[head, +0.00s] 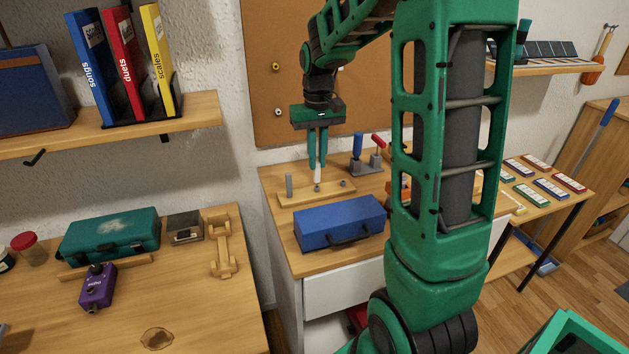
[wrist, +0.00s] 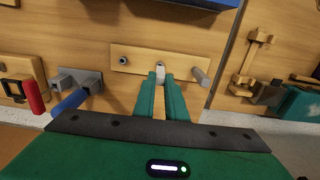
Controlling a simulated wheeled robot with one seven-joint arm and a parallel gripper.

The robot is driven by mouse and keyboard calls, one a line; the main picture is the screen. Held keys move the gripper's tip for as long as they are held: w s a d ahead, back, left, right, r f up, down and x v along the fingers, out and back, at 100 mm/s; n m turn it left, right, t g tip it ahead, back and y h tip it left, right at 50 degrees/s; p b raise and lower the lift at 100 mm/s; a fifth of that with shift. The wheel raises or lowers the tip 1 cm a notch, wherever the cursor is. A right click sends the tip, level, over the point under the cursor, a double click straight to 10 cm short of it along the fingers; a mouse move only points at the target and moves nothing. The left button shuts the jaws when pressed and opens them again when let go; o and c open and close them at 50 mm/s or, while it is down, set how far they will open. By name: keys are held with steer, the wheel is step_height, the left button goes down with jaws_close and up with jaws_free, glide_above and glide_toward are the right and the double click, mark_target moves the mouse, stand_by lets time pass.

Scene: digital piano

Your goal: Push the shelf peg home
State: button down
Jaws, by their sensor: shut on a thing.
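A long wooden board (head: 300,197) lies on the workbench by the wall; the wrist view shows it (wrist: 140,54) too. My gripper (head: 318,165) points down over the board's middle. Its green fingers are shut on a pale shelf peg (head: 318,175), which shows at the fingertips (wrist: 160,69) in the wrist view. The peg looks upright, its lower end at or just above the middle hole; I cannot tell how deep it sits. A second grey peg (head: 289,185) stands in the board's left end, at the right (wrist: 201,77) in the wrist view. The other end has an empty hole (wrist: 124,61).
A blue toolbox (head: 340,223) stands in front of the board. A grey holder (head: 366,167) with blue-handled and red-handled tools stands behind it to the right. A teal case (head: 108,235) and a wooden piece (head: 223,245) lie on the left table.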

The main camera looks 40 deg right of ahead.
steer(key=shift+r, duration=0.1)
steer(key=shift+r, duration=2.4)
